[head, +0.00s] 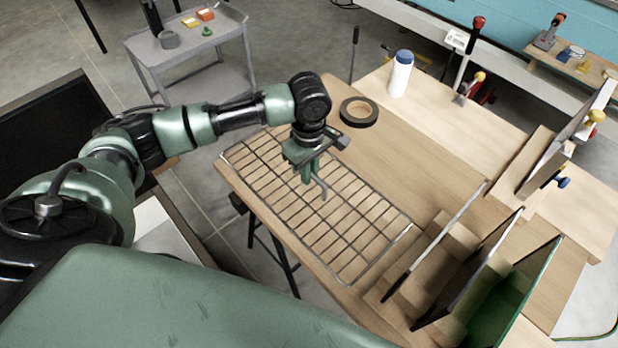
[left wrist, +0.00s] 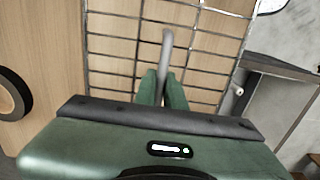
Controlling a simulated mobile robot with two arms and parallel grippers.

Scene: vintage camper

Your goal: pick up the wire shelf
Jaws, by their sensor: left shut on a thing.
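The wire shelf (head: 335,222), a dark grid of thin rods, lies flat at the wooden bench's near left edge, or very little above it; I cannot tell which. It also fills the upper middle of the left wrist view (left wrist: 206,66). My left gripper (head: 312,180) points down over the far part of the grid. Its green fingers (left wrist: 163,88) are shut on a grey bent bar that stands out over the grid and appears to be part of the shelf. Where the bar joins the grid is hard to see. My right gripper is not in view.
On the wooden bench (head: 400,160), a black tape roll (head: 358,111) and a white bottle with a blue cap (head: 400,76) stand beyond the shelf. Upright panels in a wooden rack (head: 455,240) stand close to its right. A grey cart (head: 185,50) is at the back left.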

